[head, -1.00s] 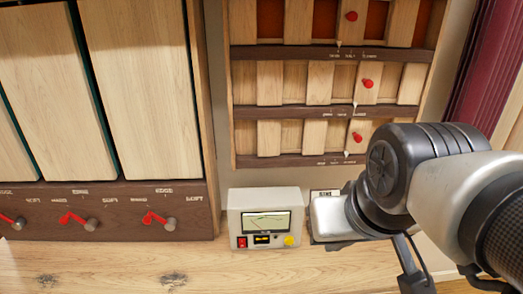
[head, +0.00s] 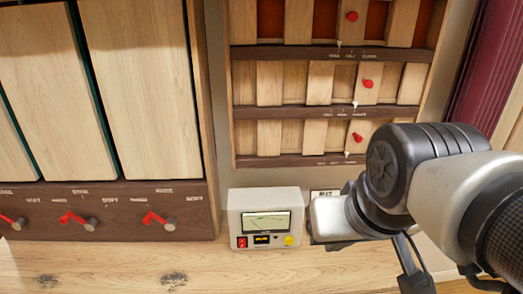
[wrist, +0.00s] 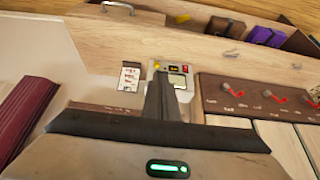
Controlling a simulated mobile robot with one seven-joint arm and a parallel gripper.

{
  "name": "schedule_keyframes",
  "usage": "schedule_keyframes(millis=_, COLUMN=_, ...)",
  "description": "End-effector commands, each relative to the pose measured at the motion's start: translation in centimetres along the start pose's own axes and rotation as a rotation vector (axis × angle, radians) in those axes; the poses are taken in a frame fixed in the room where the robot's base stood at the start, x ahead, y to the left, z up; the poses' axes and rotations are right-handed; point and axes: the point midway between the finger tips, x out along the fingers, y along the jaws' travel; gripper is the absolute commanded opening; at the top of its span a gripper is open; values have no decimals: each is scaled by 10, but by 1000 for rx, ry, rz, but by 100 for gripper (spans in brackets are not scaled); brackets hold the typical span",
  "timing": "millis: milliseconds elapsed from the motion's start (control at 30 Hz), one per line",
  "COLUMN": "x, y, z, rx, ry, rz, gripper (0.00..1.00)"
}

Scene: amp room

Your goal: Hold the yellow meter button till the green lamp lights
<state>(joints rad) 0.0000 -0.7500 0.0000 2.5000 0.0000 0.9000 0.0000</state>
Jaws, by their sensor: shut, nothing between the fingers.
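The meter is a cream box (head: 265,205) with a dial window, standing on the wooden ledge in the head view. Its yellow button (head: 289,240) is at the lower right of the front. A red switch (head: 242,242) is at the lower left. No green lamp shows lit on the box. The meter also shows in the wrist view (wrist: 188,86), with the yellow button (wrist: 157,64) just beyond the fingertips. My gripper (wrist: 161,76) is shut and empty, pointing toward the meter's button side. Whether it touches the button I cannot tell. In the head view its fingertips are not clear.
Left of the meter is a dark strip (head: 110,222) with several red-handled levers below tall wooden panels. A slatted wooden rack (head: 330,110) with red knobs is above. A small label card (head: 325,193) is beside the meter. Bare wood ledge (head: 110,270) lies in front.

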Motion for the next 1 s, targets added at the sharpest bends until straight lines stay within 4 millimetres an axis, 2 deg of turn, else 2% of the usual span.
schedule_keyframes(millis=700, x=3, y=1, z=-1, rx=-2, ry=0, rz=3, gripper=0)
schedule_keyframes(millis=767, x=11, y=3, z=-3, rx=-9, ry=3, rz=11, gripper=0)
schedule_keyframes(millis=867, x=35, y=11, z=-12, rx=-33, ry=13, rz=37, gripper=0)
schedule_keyframes(millis=967, x=74, y=23, z=-26, rx=-79, ry=32, rz=73, gripper=0)
schedule_keyframes(millis=1000, x=92, y=28, z=-32, rx=-104, ry=40, rz=87, gripper=0)
